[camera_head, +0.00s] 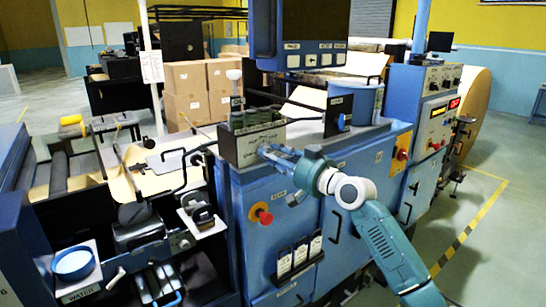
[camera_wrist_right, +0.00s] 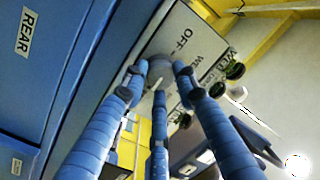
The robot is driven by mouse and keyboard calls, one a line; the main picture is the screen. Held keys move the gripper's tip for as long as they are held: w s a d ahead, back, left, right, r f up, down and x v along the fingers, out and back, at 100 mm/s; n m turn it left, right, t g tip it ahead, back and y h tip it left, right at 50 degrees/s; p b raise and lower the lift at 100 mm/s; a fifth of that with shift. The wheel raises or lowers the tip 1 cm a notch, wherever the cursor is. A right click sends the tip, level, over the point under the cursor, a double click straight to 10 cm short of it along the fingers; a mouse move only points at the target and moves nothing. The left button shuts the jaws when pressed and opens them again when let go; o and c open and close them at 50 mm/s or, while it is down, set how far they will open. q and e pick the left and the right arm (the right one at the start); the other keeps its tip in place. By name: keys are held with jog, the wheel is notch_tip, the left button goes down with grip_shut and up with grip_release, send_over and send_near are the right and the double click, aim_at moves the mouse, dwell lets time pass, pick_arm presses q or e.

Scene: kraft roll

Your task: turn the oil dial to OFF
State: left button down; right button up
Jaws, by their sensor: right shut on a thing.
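A grey control box (camera_head: 252,145) with printed lettering on its front stands on the blue machine. In the right wrist view its pale panel (camera_wrist_right: 200,50) carries the word OFF, seen at a slant. My right gripper (camera_head: 264,152) reaches the front of this box. Its blue fingers (camera_wrist_right: 160,76) are closed around a round grey dial (camera_wrist_right: 160,62) on the panel. The fingers cover part of the dial, so I cannot tell its setting. In the head view the dial is hidden behind the fingers. My left gripper is not in view.
Dark green knobs (camera_head: 256,116) sit on top of the box. A red emergency button (camera_head: 264,216) on a yellow plate is below it. A hanging screen (camera_head: 313,35) is above. A bent black handle (camera_head: 184,165) is to the left. Open floor (camera_head: 490,235) lies at right.

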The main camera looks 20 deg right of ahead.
jog(key=n+h+p, duration=0.1)
jog(key=n+p, duration=0.1)
jog(key=n, duration=0.9)
jog(key=n+h+p, duration=0.1)
jog(key=n+p, duration=0.2)
jog(key=n, duration=0.8)
jog(key=n+t+h+p, duration=0.1)
jog(key=n+p, duration=0.1)
jog(key=n, duration=0.9)
jog(key=shift+s+a+n+p, duration=0.1)
jog(key=shift+a+n+p, duration=0.05)
jog(key=shift+n+p, duration=0.2)
dwell(0.5)
jog(key=o, duration=1.1)
jog(key=shift+o, duration=0.2)
jog(key=shift+s, duration=0.1)
